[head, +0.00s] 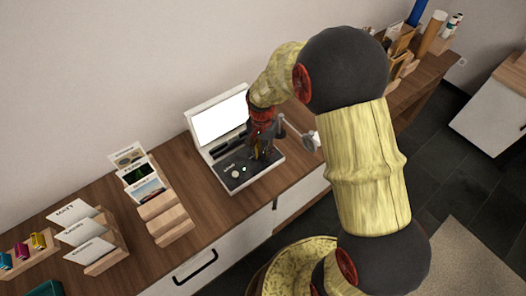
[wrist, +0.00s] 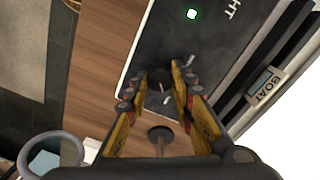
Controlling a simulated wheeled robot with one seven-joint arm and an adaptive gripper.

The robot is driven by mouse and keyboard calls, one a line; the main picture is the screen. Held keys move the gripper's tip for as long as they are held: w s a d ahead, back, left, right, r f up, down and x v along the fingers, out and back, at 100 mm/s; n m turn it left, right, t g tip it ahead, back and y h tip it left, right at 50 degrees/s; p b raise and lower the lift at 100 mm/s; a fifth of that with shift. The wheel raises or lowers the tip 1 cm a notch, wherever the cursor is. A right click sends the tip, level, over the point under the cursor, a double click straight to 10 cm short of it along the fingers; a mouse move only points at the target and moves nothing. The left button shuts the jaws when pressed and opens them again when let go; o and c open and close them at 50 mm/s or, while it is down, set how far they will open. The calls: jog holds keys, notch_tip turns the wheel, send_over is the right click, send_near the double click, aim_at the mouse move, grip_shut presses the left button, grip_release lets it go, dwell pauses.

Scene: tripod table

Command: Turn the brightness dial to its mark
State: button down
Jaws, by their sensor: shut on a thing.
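The dark console (head: 243,187) with a bright white screen (head: 220,120) stands on the wooden counter. My gripper (head: 262,154) reaches down onto the right part of its panel and hides what is under it there. In the wrist view my gripper (wrist: 157,88) is shut on a dark round dial (wrist: 158,74), with one finger on either side. Short white strokes show beside and between the fingers; I cannot tell which is the mark.
A pale round knob (head: 236,174) sits at the panel's left. Wooden card holders (head: 160,208) stand left on the counter. A grey ring-shaped thing (wrist: 50,155) shows at lower left in the wrist view.

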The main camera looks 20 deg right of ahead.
aim_at(262, 154)
jog(key=n+p, duration=0.3)
jog(key=n, duration=0.1)
jog(key=shift+r, duration=0.15)
jog(key=n+p, duration=0.2)
jog(key=n, duration=0.3)
jog(key=shift+p, duration=0.35)
jog(key=shift+n, duration=0.4)
jog(key=c, duration=1.6)
grip_release()
jog(key=shift+o, duration=0.5)
notch_tip(262, 154, up, 12)
jog(key=shift+a, duration=0.2)
